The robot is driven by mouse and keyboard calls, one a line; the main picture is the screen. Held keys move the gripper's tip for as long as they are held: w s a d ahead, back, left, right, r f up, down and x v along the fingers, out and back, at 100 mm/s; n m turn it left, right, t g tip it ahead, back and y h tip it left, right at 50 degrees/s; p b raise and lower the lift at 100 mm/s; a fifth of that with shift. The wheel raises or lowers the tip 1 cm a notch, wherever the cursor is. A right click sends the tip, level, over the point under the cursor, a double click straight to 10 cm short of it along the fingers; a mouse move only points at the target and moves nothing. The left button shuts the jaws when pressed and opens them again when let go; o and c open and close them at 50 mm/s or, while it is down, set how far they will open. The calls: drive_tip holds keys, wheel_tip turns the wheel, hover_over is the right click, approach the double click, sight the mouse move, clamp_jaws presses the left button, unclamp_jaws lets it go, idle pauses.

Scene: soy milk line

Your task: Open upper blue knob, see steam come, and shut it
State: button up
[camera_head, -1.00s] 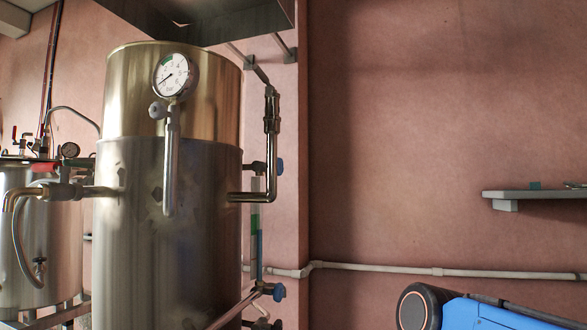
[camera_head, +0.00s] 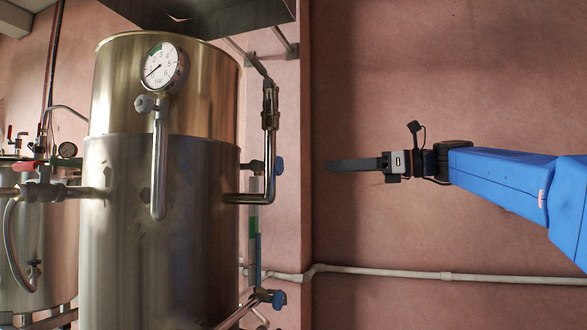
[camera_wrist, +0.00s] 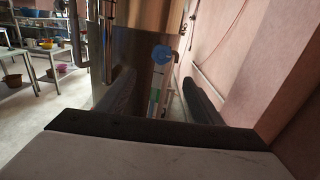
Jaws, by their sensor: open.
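The upper blue knob (camera_head: 279,166) sits on the right side of the steel boiler (camera_head: 150,230), at the top of a sight glass (camera_head: 254,235). A lower blue knob (camera_head: 278,299) is at the bottom of that glass. My gripper (camera_head: 328,166) is to the right of the upper knob at about its height, apart from it and empty. In the wrist view my gripper (camera_wrist: 160,95) is open, its two dark fingers on either side of the view. The upper blue knob (camera_wrist: 162,54) shows ahead between them, a little higher. No steam is visible.
A pressure gauge (camera_head: 165,68) is on the boiler front. A bent steel pipe (camera_head: 269,150) rises just left of the upper knob. A white pipe (camera_head: 400,273) runs low along the pink wall. Shelves with bowls (camera_wrist: 45,45) stand at left in the wrist view.

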sight(282, 166)
drive_tip(key=x, duration=1.1)
drive_tip(key=r+x, duration=0.1)
drive_tip(key=x, duration=0.5)
drive_tip(key=shift+w, duration=0.25)
drive_tip(key=shift+c, duration=0.7)
drive_tip(key=c, duration=0.9)
